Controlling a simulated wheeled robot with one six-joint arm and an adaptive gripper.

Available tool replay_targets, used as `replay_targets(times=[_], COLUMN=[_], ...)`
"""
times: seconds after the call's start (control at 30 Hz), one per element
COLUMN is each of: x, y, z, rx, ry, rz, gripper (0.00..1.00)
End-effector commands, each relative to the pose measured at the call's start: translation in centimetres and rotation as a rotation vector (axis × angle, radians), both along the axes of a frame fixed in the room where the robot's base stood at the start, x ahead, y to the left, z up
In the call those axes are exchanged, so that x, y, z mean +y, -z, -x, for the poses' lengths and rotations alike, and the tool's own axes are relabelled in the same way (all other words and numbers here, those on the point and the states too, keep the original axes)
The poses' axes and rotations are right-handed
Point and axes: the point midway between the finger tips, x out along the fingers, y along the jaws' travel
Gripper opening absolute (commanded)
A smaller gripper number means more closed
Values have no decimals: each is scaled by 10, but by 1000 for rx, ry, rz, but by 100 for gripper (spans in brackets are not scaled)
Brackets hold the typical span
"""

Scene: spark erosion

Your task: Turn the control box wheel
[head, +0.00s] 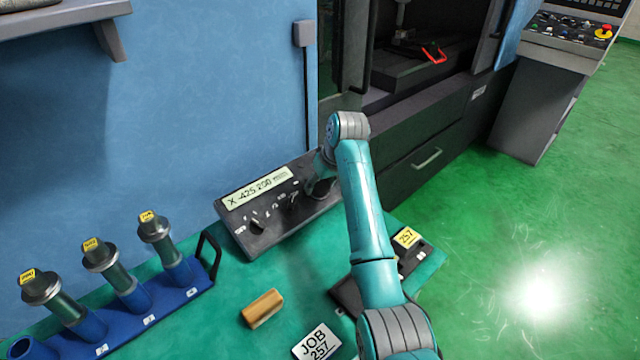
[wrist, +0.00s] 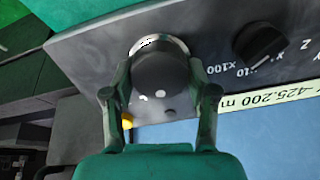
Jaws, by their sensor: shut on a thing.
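The control box (head: 262,236) is a dark grey sloped panel on the green bench in the head view. Its display (head: 257,187) reads X -425.200 mm. The box (wrist: 88,62) fills much of the wrist view. There the black wheel (wrist: 160,75), with a pale ring and a white dot, sits between the two fingers of my gripper (wrist: 160,70). My gripper is shut on the wheel, one finger on each side. In the head view my gripper (head: 318,182) is over the right part of the box, and my arm partly hides the wheel.
A selector knob (wrist: 260,42) is beside the wheel, near the x100 mark. A blue rack (head: 130,318) with several holders stands at the left. A wooden block (head: 262,308) and a JOB 257 card (head: 316,342) lie in front. The machine (head: 425,130) stands behind at the right.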

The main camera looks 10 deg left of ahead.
Motion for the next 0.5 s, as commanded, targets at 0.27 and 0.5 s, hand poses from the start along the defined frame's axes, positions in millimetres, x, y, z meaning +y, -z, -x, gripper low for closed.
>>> replay_targets(times=[0.27,0.5], x=[-1,-1], y=[4,5], z=[1,1], rx=[82,151], ry=[239,449], rz=[-57,-109], gripper=[23,23])
